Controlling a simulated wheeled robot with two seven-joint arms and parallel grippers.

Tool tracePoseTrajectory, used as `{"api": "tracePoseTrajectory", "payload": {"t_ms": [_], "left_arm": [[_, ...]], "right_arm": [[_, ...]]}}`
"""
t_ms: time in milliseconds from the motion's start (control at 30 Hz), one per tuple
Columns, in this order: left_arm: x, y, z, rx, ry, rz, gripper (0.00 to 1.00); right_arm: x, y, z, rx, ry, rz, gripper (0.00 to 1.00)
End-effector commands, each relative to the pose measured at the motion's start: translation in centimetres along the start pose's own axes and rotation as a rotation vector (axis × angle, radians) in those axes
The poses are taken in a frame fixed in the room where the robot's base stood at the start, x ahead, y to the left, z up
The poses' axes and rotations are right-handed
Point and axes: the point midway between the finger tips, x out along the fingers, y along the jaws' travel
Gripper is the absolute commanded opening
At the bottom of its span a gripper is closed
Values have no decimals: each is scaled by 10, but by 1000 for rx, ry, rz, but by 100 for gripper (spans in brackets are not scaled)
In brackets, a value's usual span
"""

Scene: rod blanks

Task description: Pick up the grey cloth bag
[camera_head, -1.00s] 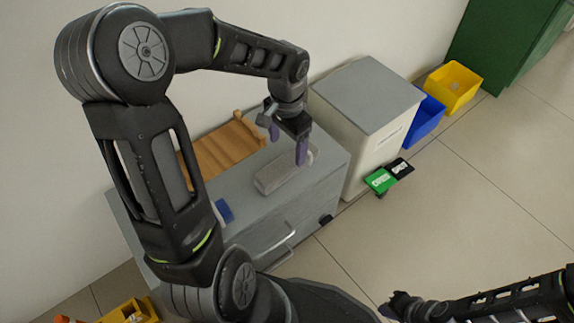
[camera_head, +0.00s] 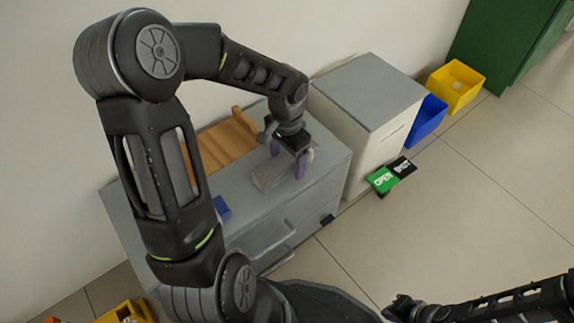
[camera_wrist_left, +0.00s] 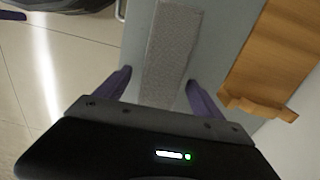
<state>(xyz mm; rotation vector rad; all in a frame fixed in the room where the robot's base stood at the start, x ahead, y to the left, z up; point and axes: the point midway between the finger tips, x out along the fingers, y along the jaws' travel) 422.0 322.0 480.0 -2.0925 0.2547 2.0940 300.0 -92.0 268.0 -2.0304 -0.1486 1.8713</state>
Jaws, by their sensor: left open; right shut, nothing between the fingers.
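The grey cloth bag (camera_head: 267,180) is a long, flat-looking light grey piece lying on top of the grey cabinet (camera_head: 325,165). My left gripper (camera_head: 288,160) points down over the bag, open, with its purple fingers spread. In the left wrist view the bag (camera_wrist_left: 168,55) lies in line with the gap between the two fingers (camera_wrist_left: 158,80), one on each side. I cannot tell whether the fingers touch it. Its near end is hidden by the gripper body. My right gripper (camera_head: 400,305) is shut and empty at the bottom right, far from the bag.
A wooden rack (camera_head: 225,143) stands behind the bag, close to one finger in the wrist view (camera_wrist_left: 275,60). A blue block (camera_head: 221,207) sits on the cabinet. A white cabinet (camera_head: 365,100), blue bin (camera_head: 428,118), yellow bin (camera_head: 455,85) and OPEN sign (camera_head: 382,180) are to the right.

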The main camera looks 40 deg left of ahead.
Motion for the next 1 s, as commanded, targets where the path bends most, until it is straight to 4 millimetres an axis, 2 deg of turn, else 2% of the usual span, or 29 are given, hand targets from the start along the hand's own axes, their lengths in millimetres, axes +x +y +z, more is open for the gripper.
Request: {"api": "tracePoseTrajectory", "payload": {"t_ms": [633,1000], "left_arm": [[2,0,0,0,0,0,78],[3,0,0,0,0,0,48]], "right_arm": [[1,0,0,-1,1,0,0],[1,0,0,-1,1,0,0]]}}
